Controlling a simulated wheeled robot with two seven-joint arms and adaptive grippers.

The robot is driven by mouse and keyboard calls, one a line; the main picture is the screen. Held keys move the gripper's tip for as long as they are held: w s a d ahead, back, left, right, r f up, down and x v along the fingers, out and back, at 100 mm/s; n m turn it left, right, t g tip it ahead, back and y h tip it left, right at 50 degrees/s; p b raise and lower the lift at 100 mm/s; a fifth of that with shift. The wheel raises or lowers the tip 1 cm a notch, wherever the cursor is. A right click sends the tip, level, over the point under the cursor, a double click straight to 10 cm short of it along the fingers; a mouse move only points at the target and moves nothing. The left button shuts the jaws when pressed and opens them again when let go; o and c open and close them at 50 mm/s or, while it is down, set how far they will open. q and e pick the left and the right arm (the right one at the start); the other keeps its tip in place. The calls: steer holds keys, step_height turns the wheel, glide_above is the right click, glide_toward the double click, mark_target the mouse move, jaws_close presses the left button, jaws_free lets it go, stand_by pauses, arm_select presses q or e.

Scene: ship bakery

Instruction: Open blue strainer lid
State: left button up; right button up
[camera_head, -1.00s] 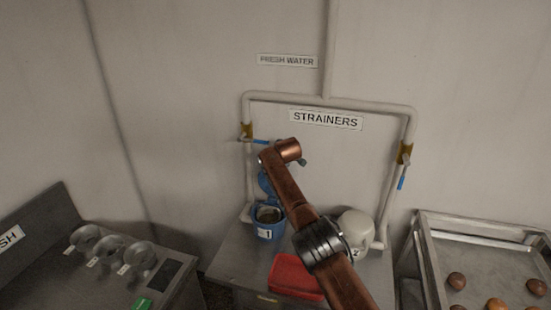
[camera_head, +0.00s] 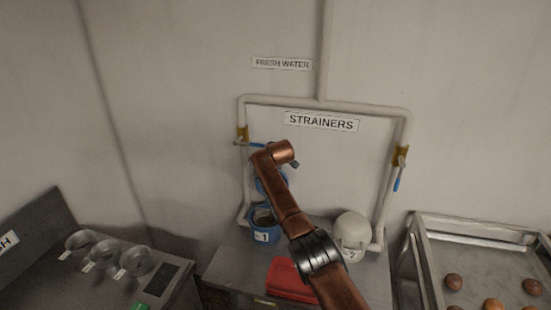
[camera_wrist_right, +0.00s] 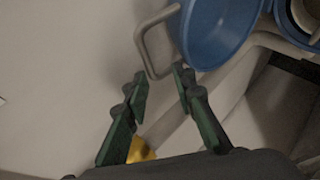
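The blue strainer (camera_head: 264,237), marked 1, stands on the metal counter at the back. Its mouth shows uncovered, and its blue lid (camera_head: 283,175) is raised at the back, partly hidden by my right arm. In the right wrist view the lid (camera_wrist_right: 217,38) is a blue disc with a beige handle loop (camera_wrist_right: 143,42) at its left edge, and the strainer's mouth is at the upper right. My right gripper (camera_wrist_right: 160,82) is open, its green fingertips apart near the lower end of the handle. In the head view my arm hides it. My left gripper is not in view.
A white strainer (camera_head: 353,230) stands right of the blue one, with a red tray (camera_head: 287,278) in front. Pipes with blue-handled valves (camera_head: 398,180) run up the wall. Steel cups (camera_head: 136,260) sit at the left and a tray of round buns (camera_head: 425,255) at the right.

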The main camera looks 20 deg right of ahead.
steer(key=d+v, duration=0.1)
steer(key=v, duration=1)
steer(key=shift+s+d, duration=0.2)
steer(key=shift+d, duration=0.15)
